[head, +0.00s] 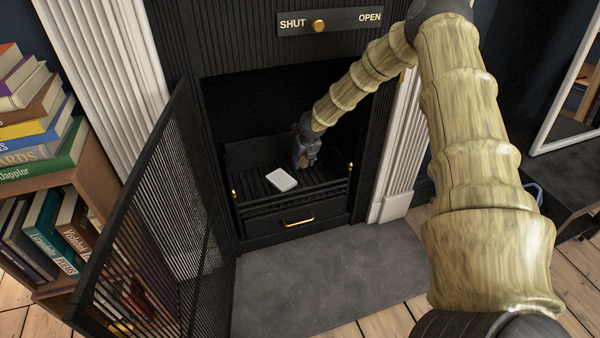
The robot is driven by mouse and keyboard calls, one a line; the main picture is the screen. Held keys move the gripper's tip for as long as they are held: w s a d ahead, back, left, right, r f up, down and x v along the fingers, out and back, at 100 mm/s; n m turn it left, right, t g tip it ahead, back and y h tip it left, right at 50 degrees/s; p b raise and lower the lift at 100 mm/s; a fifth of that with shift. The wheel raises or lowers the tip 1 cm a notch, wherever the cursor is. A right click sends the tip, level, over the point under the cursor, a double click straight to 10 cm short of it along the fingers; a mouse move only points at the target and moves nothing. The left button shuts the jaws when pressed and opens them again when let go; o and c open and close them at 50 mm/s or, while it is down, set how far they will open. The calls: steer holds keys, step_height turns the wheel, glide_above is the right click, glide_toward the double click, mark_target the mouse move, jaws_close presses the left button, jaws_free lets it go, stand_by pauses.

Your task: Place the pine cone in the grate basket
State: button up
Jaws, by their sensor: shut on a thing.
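The grate basket (262,208) stands in the dark fireplace opening, with a slatted floor, a black front rail and brass knobs. My gripper (304,164) is inside the opening, low over the right part of the basket, pointing down. It is shut on a small brownish thing, which looks like the pine cone (305,160), mostly hidden by the fingers. I cannot tell whether the cone touches the slats.
A small white block (281,179) lies on the slats left of my gripper. An open mesh door (150,235) stands at the left, beside a crowded bookshelf (40,190). A SHUT/OPEN plate (345,20) with a brass knob is above. The grey hearth (320,280) is clear.

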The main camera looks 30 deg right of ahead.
mark_target(303, 167)
steer(key=shift+f+b, duration=1.2)
steer(key=shift+f, duration=1.2)
steer(key=shift+f, duration=0.15)
steer(key=o, duration=0.6)
steer(key=shift+r, duration=0.2)
steer(key=shift+s+r, duration=0.1)
steer(key=shift+r, duration=0.2)
steer(key=p+v, duration=0.4)
steer(key=v, duration=0.7)
steer(key=shift+s+a+r+p, duration=0.1)
steer(key=shift+s+p, duration=0.1)
steer(key=shift+p, duration=0.15)
